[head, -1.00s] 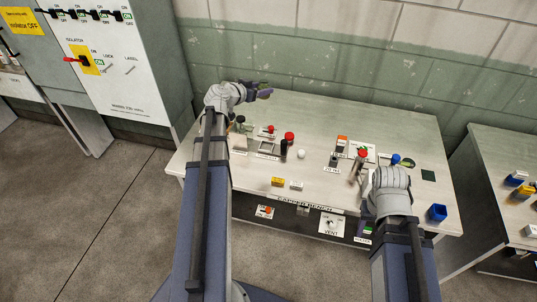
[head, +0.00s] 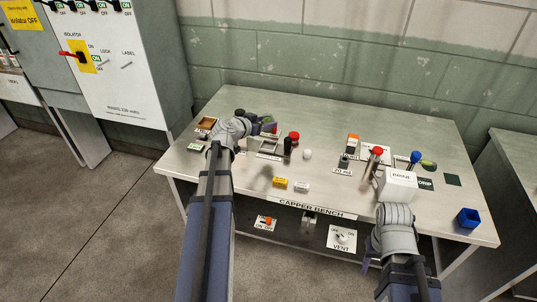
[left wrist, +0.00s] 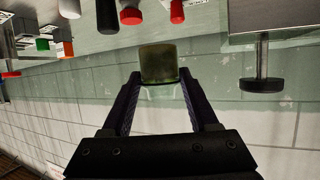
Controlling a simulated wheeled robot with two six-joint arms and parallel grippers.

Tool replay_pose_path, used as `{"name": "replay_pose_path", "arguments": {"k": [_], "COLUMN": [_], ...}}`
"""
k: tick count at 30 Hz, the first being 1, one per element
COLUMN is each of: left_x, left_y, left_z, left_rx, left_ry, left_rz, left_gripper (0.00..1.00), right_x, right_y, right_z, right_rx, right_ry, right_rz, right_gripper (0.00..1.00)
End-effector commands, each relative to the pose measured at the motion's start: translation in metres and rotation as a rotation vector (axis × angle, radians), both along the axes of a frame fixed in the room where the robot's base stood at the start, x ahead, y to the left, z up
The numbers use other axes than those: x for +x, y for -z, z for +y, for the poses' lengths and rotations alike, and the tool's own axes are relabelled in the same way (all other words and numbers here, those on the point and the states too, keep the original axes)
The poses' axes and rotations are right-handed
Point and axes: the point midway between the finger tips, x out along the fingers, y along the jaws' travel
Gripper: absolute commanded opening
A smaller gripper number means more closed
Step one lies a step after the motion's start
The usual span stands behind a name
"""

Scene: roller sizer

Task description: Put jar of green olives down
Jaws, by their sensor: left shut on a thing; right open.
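The jar of green olives (left wrist: 158,64) shows in the left wrist view as a squat olive-green cylinder between the two fingertips. My left gripper (left wrist: 157,88) is shut on it. In the head view my left gripper (head: 264,124) is over the left rear part of the capper bench (head: 330,110), and its wrist hides most of the jar. I cannot tell whether the jar touches the bench. My right gripper (head: 369,262) is open, hanging at the bench's front edge, clear of the bench objects.
A white box (head: 397,186), a red-topped bottle (head: 375,158) and a blue cup (head: 468,217) are at right. The bench's rear middle is clear.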

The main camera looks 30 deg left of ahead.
Motion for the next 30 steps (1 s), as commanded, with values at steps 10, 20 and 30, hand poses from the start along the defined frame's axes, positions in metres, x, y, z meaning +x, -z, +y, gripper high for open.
{"name": "replay_pose_path", "arguments": {"k": [10,20,30], "left_x": [0.009,0.009,0.009], "left_y": [-0.001,0.047,0.057], "left_z": [0.000,0.000,0.000], "left_rx": [-0.001,0.000,0.000], "left_ry": [-0.056,-0.054,-0.054], "left_rz": [-0.001,-0.001,-0.001], "left_gripper": [0.00,0.00,0.00], "right_x": [0.000,0.000,0.000], "right_y": [-0.001,0.048,0.057], "right_z": [0.000,0.000,0.000], "right_rx": [0.000,0.000,0.000], "right_ry": [0.000,0.000,0.000], "right_rz": [0.000,0.000,0.000], "right_gripper": [0.50,0.50,0.50]}}
